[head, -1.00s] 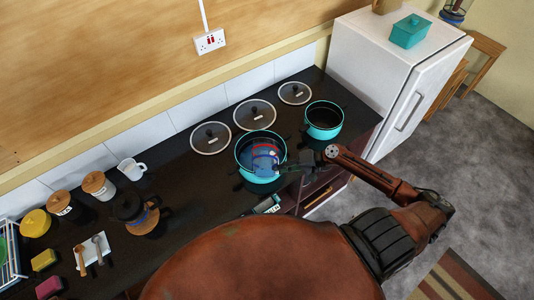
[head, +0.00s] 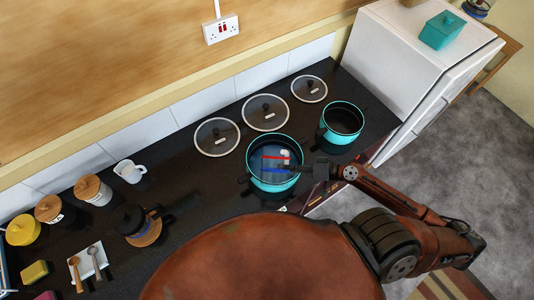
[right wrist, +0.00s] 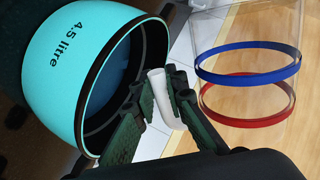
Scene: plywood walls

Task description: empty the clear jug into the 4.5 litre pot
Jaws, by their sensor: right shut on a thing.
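The clear jug (head: 274,164), with a red and a blue band, is over the turquoise pot in the head view, tipped well over with its bands nearly edge-on. In the right wrist view the pot (right wrist: 62,75) reads "4.5 litre"; it also shows in the head view (head: 272,186). There the jug's clear wall and bands (right wrist: 247,75) are at the right. My right gripper (right wrist: 160,102) is shut on the jug's white handle, beside the pot's rim; it shows in the head view (head: 297,168). The pot's inside looks bluish; I cannot tell how much liquid is in pot or jug. My left gripper is out of view.
A smaller turquoise pot (head: 342,121) stands right of the large one, near the white fridge (head: 403,70). Lids (head: 265,114) lie behind along the wall. A white mug (head: 129,172), a dark coffee pot (head: 131,219) and canisters (head: 93,190) stand at left.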

